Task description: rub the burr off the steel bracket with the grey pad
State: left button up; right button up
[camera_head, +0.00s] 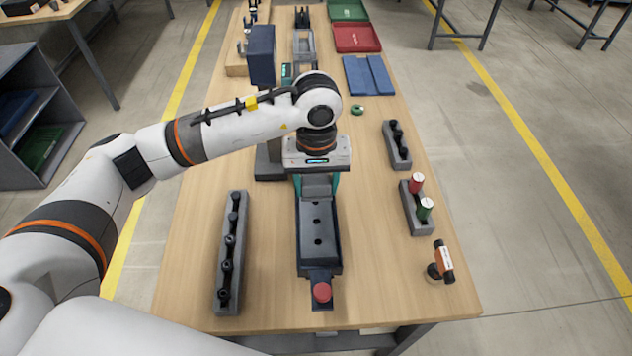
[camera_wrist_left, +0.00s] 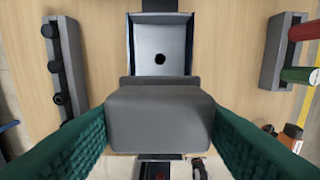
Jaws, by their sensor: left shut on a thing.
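My left gripper (camera_head: 316,183) points down over the far end of a dark blue tray-like fixture (camera_head: 299,248). Its green fingers are shut on the grey pad (camera_wrist_left: 160,122), which is a wide block in the left wrist view. The steel bracket (camera_head: 317,224) lies in the fixture as a grey plate with two dark holes in the head view. One hole and part of the bracket (camera_wrist_left: 160,38) show in the wrist view. The pad hides part of the bracket. I cannot tell whether they touch, and no burr can be made out. My right gripper is not in view.
A grey rail with black knobs (camera_head: 231,252) stands left of the fixture. A holder with red and green cylinders (camera_head: 417,208) and an orange tool (camera_head: 443,261) are to the right. A red button (camera_head: 321,292) sits at the fixture's near end.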

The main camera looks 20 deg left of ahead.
pick_arm(q)
jog(key=shift+r, duration=0.1)
jog(key=shift+r, duration=0.7)
jog(key=shift+r+p, duration=0.65)
jog(key=shift+r, duration=1.6)
jog(key=s+a+f+m+b, duration=0.3)
jog(key=s+a+f+m, duration=0.1)
jog(key=s+f, duration=0.4)
jog(key=shift+s+a+f+b, duration=0.2)
jog(key=shift+s+a+b, duration=0.2)
jog(key=shift+s+a, duration=0.35)
jog(key=shift+w, duration=0.1)
